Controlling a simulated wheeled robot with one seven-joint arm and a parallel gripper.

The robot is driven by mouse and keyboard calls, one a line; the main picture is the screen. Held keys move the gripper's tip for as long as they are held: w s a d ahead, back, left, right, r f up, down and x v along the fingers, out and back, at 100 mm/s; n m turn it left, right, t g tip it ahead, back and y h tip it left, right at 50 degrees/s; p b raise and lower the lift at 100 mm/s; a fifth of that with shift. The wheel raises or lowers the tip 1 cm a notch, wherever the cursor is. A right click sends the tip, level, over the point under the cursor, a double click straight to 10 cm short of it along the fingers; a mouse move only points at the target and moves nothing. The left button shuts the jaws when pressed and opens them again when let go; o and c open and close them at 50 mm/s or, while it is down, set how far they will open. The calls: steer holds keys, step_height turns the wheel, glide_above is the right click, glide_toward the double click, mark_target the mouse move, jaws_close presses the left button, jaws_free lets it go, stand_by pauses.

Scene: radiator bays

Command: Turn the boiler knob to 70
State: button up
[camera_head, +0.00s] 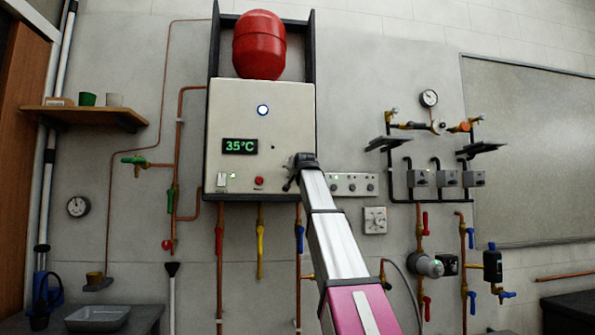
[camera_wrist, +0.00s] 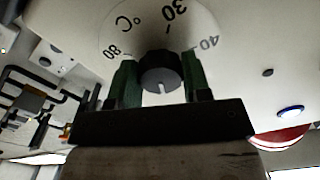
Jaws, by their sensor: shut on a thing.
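The boiler (camera_head: 240,110) is a white panel on the wall with a green display (camera_head: 240,146) reading 35°C. My gripper (camera_head: 300,162) is at its lower right in the head view and covers the knob there. In the wrist view the dark round knob (camera_wrist: 160,74) has a pale notch and sits between the two green fingers of my gripper (camera_wrist: 160,82), which is shut on it. Behind it is a pale dial (camera_wrist: 122,40) with the marks 30, 40, 80 and °C. The 70 mark is not visible.
A red tank (camera_head: 259,45) is above the boiler. A red button (camera_head: 259,181) and a white switch (camera_head: 222,180) are low on its panel. A grey socket strip (camera_head: 352,184) is just right of my gripper. Pipes with coloured valves hang below.

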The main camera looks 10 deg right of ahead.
steer(key=m, duration=1.1)
steer(key=shift+a, duration=0.1)
steer(key=shift+m, duration=0.3)
stand_by(0.3)
steer(key=o, duration=0.9)
steer(key=shift+o, duration=0.2)
steer(key=s, duration=1.1)
